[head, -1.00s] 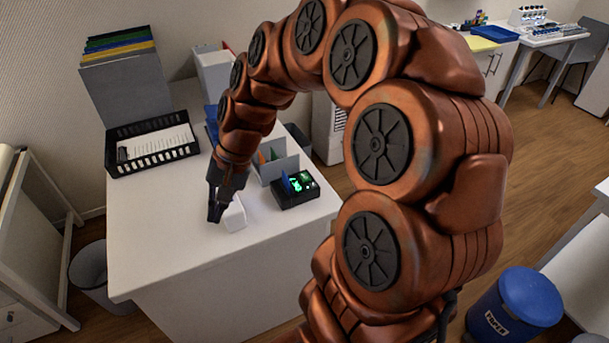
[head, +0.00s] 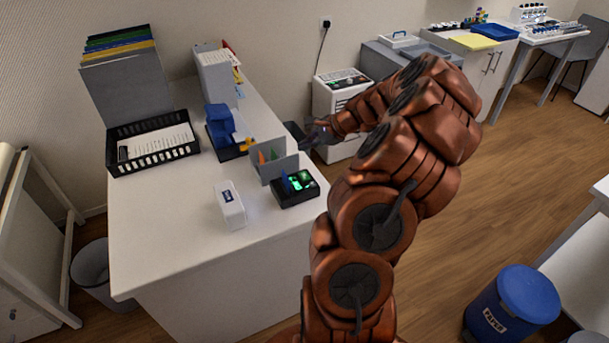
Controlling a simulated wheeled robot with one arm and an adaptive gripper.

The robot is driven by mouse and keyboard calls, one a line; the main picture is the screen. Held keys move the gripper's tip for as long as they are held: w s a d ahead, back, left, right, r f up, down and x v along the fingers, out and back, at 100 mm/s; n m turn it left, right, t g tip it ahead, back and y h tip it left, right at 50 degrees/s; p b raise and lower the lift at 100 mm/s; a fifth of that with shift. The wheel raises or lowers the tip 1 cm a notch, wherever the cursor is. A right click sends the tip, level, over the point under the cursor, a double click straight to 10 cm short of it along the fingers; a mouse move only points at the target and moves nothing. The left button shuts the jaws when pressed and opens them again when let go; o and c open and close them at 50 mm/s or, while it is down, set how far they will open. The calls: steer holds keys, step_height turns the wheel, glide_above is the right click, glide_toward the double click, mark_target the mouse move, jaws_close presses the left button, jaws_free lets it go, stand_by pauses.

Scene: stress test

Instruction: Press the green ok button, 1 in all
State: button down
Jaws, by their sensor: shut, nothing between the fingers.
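A black card terminal-like device (head: 300,197) stands near the right edge of the white desk, with green lit patches (head: 305,179) and a blue card on it. A white machine (head: 328,98) stands behind the desk with a dark control panel (head: 344,79) on top, showing small coloured marks. I cannot read which green spot is the ok button. My gripper (head: 309,135) is shut and empty. In the picture it lies between the desk's right edge and the white machine, touching neither panel nor terminal as far as I can see. My arm hides part of the machine.
The desk's front is clear.

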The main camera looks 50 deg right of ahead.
mark_target(306, 176)
stand_by(0.4)
steer(key=shift+f+b, duration=2.45)
steer(key=shift+f, duration=1.9)
steer(key=shift+f, duration=0.2)
steer(key=shift+f, duration=0.25)
steer(key=shift+f, duration=0.35)
steer(key=shift+r, duration=0.15)
steer(key=shift+r+p, duration=0.3)
steer(key=shift+r, duration=0.4)
